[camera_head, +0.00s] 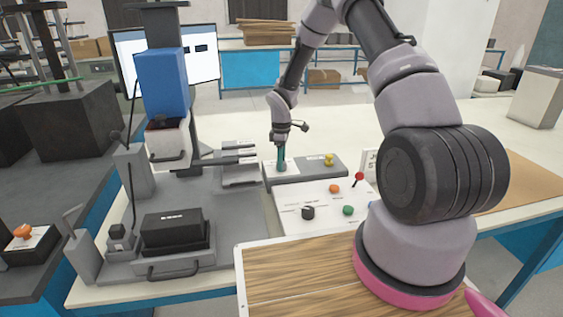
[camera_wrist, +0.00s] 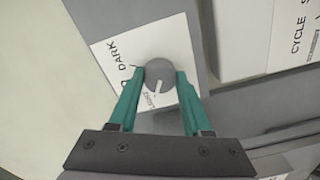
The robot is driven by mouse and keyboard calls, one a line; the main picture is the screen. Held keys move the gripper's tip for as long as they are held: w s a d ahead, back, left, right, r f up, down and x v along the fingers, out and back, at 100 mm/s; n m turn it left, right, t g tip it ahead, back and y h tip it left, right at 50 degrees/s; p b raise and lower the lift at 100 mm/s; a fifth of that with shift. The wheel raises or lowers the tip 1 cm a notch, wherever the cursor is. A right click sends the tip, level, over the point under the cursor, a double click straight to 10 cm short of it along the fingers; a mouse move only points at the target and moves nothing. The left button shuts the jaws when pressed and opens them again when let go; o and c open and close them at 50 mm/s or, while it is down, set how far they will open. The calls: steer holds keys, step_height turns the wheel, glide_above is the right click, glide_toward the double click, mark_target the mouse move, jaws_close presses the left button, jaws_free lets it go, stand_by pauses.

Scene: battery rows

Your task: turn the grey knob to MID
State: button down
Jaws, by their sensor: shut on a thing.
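In the wrist view the round grey knob (camera_wrist: 158,72) stands on a white label plate (camera_wrist: 105,50) printed DARK on the left and what reads as LIGHT below. A short white pointer on the knob faces the lower side, near LIGHT. No MID mark is readable. The green fingers of my gripper (camera_wrist: 160,80) are shut on opposite sides of the knob. In the head view my gripper (camera_head: 281,163) points down onto the grey box (camera_head: 312,167) behind the white panel; the knob itself is hidden there.
A yellow knob (camera_head: 328,159) sits right of my gripper. A grey fixture (camera_head: 238,165) stands close on the left.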

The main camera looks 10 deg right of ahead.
steer(key=shift+m, duration=0.4)
steer(key=m, duration=0.3)
steer(key=shift+m, duration=2.5)
steer(key=shift+c, duration=1.7)
jaws_free()
step_height(320, 180, up, 11)
